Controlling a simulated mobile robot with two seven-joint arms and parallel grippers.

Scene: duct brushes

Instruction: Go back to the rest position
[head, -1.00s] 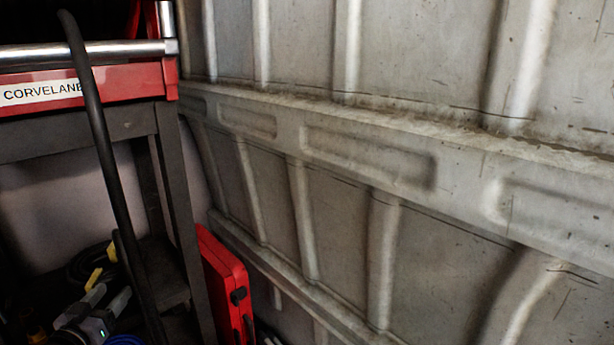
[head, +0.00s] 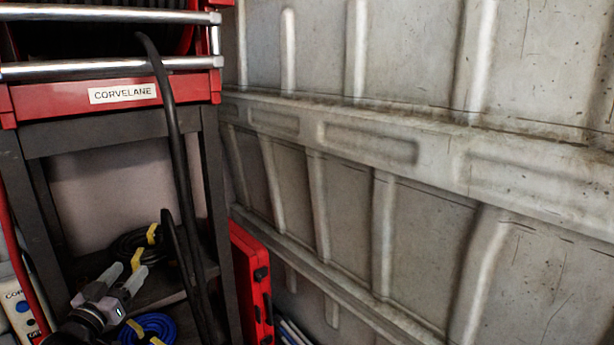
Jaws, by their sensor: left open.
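My left gripper (head: 134,268) shows at the lower left in the head view, with its two pale fingers pointing up and apart. It is open and I see nothing between its fingers. It appears in front of the cart's lower shelf, near a black cable coil with yellow ties (head: 140,244) and a blue coil (head: 148,328). I cannot tell whether it touches either. My right gripper is not in view.
A red and grey cart labelled CORVELANE (head: 122,92) stands at the left, with a thick black hose (head: 172,120) hanging down its front. A red case (head: 252,283) stands beside it. A ribbed metal wall (head: 400,150) fills the right.

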